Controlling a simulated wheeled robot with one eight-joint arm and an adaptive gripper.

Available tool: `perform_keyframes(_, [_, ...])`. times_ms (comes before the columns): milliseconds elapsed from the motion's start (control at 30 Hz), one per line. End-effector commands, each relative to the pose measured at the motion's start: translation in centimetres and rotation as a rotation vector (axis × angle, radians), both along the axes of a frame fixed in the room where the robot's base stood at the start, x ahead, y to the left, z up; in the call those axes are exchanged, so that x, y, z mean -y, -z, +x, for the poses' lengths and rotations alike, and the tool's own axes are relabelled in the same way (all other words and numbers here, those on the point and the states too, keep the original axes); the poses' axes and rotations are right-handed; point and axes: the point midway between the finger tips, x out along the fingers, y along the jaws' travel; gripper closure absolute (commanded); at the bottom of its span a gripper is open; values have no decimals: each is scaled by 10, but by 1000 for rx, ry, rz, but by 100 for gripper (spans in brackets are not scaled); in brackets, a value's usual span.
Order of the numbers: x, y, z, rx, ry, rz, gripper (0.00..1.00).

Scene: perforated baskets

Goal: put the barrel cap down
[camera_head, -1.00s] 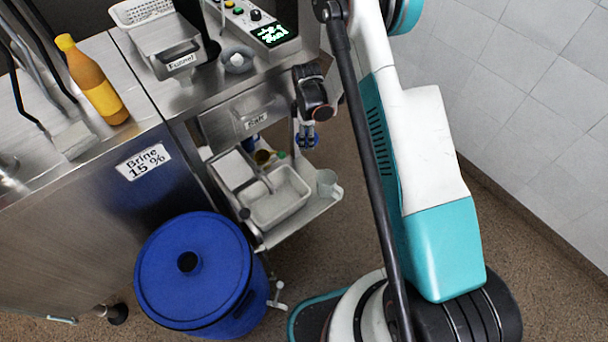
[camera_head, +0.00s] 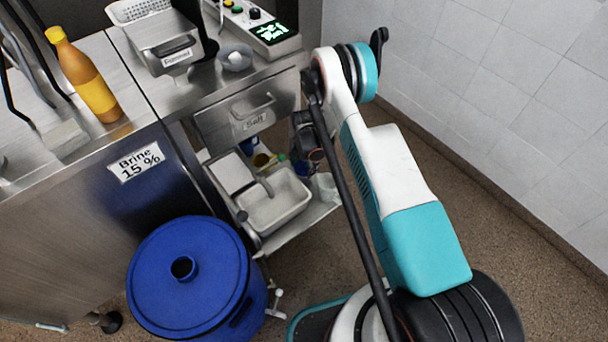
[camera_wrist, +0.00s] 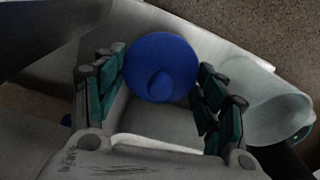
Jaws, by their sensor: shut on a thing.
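The blue round barrel cap with a small knob (camera_wrist: 160,66) is between the fingers of my gripper (camera_wrist: 162,80) in the wrist view. The fingers are shut on it. In the head view my gripper (camera_head: 312,156) is above the right part of the low shelf under the salt drawer, and the cap is mostly hidden there. The blue barrel (camera_head: 205,290) stands on the floor at lower left. Its lid has an open round hole. In the wrist view the cap appears over the pale shelf; I cannot tell whether it touches.
A translucent cup (camera_wrist: 272,108) stands close to the right finger in the wrist view. The shelf (camera_head: 296,232) also holds a white tray (camera_head: 272,216) and small bottles at the back. The salt drawer (camera_head: 250,122) is above. A wall is at right.

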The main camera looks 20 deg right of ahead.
Motion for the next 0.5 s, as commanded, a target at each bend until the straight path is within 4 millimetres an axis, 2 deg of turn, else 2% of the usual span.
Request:
perform_keyframes(333, [0,41,0,1,1,1,58])
perform_keyframes(500, [0,45,0,1,2,1,58])
